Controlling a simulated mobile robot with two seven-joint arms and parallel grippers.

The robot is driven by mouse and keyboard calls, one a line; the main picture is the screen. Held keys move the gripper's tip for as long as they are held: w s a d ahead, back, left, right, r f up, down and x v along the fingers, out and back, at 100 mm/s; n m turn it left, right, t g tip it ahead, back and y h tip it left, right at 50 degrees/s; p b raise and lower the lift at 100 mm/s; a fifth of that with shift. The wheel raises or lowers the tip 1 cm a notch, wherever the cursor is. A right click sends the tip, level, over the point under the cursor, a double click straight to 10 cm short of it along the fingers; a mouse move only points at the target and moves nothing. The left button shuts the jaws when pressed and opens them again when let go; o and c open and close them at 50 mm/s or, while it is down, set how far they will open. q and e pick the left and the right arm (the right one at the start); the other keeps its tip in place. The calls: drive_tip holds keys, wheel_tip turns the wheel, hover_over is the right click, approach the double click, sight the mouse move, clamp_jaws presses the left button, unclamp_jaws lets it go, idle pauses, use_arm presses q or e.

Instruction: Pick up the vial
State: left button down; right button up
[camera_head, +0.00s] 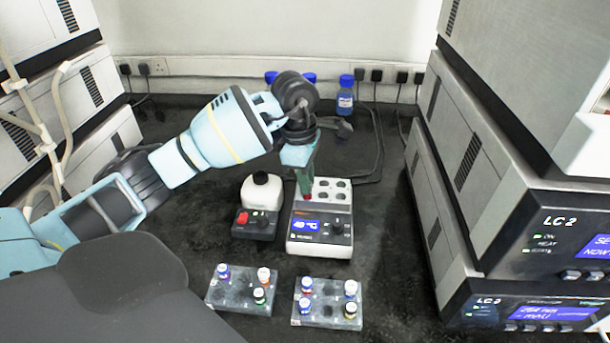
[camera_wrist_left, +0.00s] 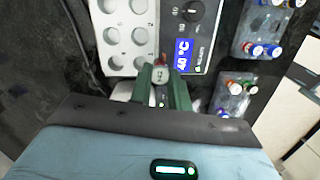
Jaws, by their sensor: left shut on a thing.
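My left gripper (camera_head: 306,190) points down over the heating block (camera_head: 320,248), near the left side of its top. Its green fingers show in the left wrist view (camera_wrist_left: 161,82), shut on a small vial (camera_wrist_left: 160,74) with a pale top and some red at its edge. In the head view only a red bit of the vial (camera_head: 307,197) shows at the fingertips. The fingers hide the rest, and I cannot tell whether its lower end is clear of the block. My right gripper is in neither view.
A mixer (camera_head: 256,222) with a red button stands left of the block. In front are a left rack (camera_head: 232,303) and a right rack (camera_head: 330,314), each with several capped vials. Blue-capped bottles (camera_head: 345,100) stand behind. Stacked instruments (camera_head: 480,170) line both sides.

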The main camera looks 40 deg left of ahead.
use_arm(q)
drive_tip(key=s+d+r, duration=0.1)
drive_tip(key=s+d, duration=0.8)
drive_tip(key=shift+d, duration=0.15)
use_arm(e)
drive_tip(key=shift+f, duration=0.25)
use_arm(q)
drive_tip(key=shift+s+r, duration=0.1)
